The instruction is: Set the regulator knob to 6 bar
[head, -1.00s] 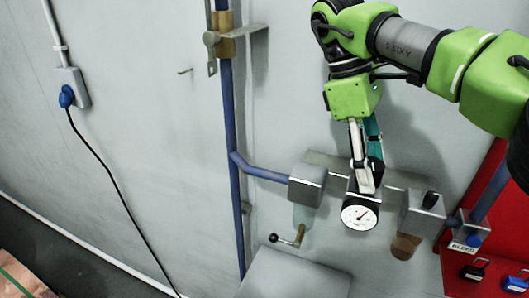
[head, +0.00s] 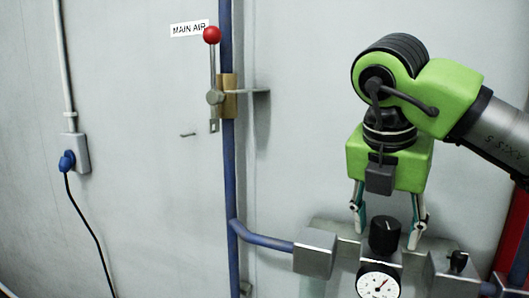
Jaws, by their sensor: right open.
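The black regulator knob (head: 385,236) stands upright on the regulator body, with a light mark on its front side. The round white gauge (head: 378,284) sits below it, its needle pointing up and right; its numbers are too small to read. My right gripper (head: 388,232) points down with its two fingers spread, one on each side of the knob, with a gap visible on both sides. It holds nothing. My left gripper is out of view.
Metal blocks flank the regulator, one at left (head: 315,252) and one at right (head: 455,278) with a small black knob. A blue pipe (head: 228,180) and red-balled main air lever (head: 212,36) stand left. The wall between lever and arm is clear.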

